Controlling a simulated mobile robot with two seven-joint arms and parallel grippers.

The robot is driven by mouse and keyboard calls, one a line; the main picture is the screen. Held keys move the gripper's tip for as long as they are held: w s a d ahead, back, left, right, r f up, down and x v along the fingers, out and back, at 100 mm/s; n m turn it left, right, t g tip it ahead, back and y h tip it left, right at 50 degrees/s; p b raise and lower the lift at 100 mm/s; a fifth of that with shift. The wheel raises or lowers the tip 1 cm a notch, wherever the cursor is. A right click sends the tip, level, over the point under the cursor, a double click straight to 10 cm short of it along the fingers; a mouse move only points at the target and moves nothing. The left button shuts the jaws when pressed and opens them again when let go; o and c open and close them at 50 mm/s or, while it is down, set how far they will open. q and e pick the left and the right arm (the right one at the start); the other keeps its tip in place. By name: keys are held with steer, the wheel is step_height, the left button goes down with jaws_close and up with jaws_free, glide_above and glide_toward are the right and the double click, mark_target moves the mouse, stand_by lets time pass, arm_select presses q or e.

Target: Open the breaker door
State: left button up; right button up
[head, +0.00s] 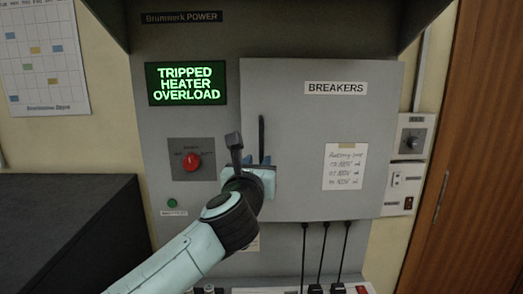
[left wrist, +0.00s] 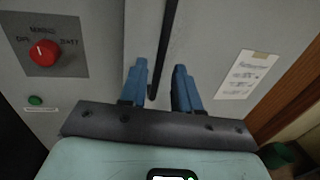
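The breaker door (head: 300,130) is a grey panel labelled BREAKERS on the cabinet, and it looks closed. Its handle (head: 262,132) is a black vertical bar near the door's left edge. My left gripper (head: 260,160) is in front of the handle's lower part and hides some of it. In the left wrist view the two blue fingers (left wrist: 162,85) are spread apart, and the handle (left wrist: 166,50) runs between them, nearer the left finger. I see a gap on both sides of the bar; how deep it sits between the fingers I cannot tell. My right gripper is not in view.
A red knob (head: 192,162) and a green button (head: 172,203) are left of the door. A green-lit screen (head: 186,83) reads TRIPPED HEATER OVERLOAD. Black cables (head: 323,250) hang below the door. A dark box (head: 65,235) stands at the left; a wooden door (head: 480,150) is at the right.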

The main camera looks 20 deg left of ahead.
mark_target(261, 157)
arm_select(q)
steer(key=p+x, duration=0.1)
steer(key=x, duration=0.3)
steer(key=shift+w+r, duration=0.1)
steer(key=shift+r, duration=0.1)
steer(key=shift+w+a+f, duration=0.15)
steer(key=shift+w, duration=0.4)
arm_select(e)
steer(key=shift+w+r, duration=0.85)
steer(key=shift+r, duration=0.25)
arm_select(q)
steer(key=shift+s, duration=0.1)
jaws_close()
